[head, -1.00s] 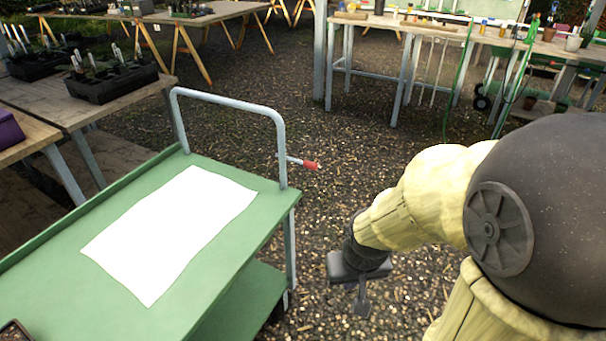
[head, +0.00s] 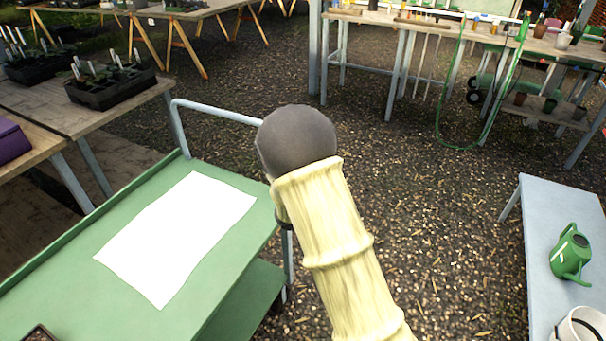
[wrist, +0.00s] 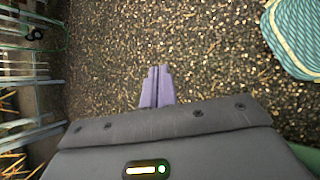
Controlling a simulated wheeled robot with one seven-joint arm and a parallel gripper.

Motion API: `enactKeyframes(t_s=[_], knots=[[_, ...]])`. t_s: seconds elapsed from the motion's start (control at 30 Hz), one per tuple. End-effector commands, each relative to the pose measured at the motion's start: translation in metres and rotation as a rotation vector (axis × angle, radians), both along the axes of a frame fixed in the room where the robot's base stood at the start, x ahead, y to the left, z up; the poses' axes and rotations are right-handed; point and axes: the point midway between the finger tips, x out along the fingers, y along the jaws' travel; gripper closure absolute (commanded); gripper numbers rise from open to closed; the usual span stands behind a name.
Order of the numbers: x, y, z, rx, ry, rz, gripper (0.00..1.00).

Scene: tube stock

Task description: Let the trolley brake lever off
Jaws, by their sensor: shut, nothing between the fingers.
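The green trolley (head: 235,233) stands at the left in the head view, with a grey push handle (head: 215,109) at its far end. The brake lever is hidden behind my arm in the head view, and I do not see it in the wrist view. My gripper (wrist: 158,72) shows in the wrist view with its two purple fingers together and nothing between them, above gravel. In the head view my gripper is hidden by my own arm, which reaches over the right end of the trolley's handle.
A white sheet (head: 180,235) lies on the trolley top. A grey bench (head: 540,215) with a green watering can (head: 571,254) stands at the right. Potting tables (head: 400,22) stand at the back. A teal striped thing (wrist: 295,38) shows in the wrist view. Gravel between is clear.

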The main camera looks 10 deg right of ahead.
Motion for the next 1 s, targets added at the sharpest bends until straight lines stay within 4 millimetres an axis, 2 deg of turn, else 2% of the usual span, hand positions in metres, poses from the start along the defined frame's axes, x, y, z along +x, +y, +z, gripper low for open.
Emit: enactKeyframes(t_s=[0.13, 0.27, 0.4, 0.5, 0.6, 0.7, 1.0], knots=[[0.044, 0.008, 0.003, -0.216, 0.065, 0.254, 1.00], [0.084, 0.026, 0.001, -0.406, 0.098, 0.481, 1.00], [0.125, 0.059, -0.002, -0.612, 0.114, 0.735, 1.00], [0.146, 0.087, -0.007, -0.739, 0.112, 0.895, 1.00], [0.159, 0.109, -0.012, -0.824, 0.105, 1.007, 1.00], [0.164, 0.120, -0.016, -0.861, 0.099, 1.058, 1.00], [0.165, 0.121, -0.017, -0.865, 0.098, 1.064, 1.00]])
